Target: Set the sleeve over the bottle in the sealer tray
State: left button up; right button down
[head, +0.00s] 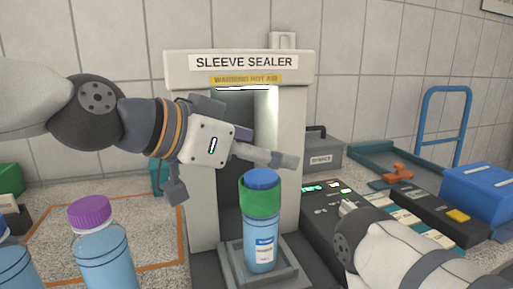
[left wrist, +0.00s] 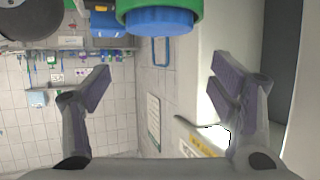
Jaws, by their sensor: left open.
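The bottle (head: 261,240), blue with a white label, stands upright in the sealer tray (head: 290,270). The green sleeve (head: 259,203) is around its top, with the blue cap showing above the rim. In the left wrist view the sleeve (left wrist: 200,8) and blue cap (left wrist: 158,20) show at the top edge, beyond the fingers. My left gripper (head: 232,176) is open and empty, beside and above the sleeve, in front of the sealer. Its spread fingers (left wrist: 160,82) show in the wrist view, with nothing between them. My right gripper is not in view.
The sleeve sealer (head: 178,130) stands behind the bottle. A purple-capped bottle (head: 105,262) stands at front left, with another partly cut off beside it. A control panel (head: 315,222), a grey case (head: 325,155) and a blue box (head: 482,192) are at right.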

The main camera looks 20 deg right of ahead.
pick_arm(q)
jog(key=v, duration=1.2)
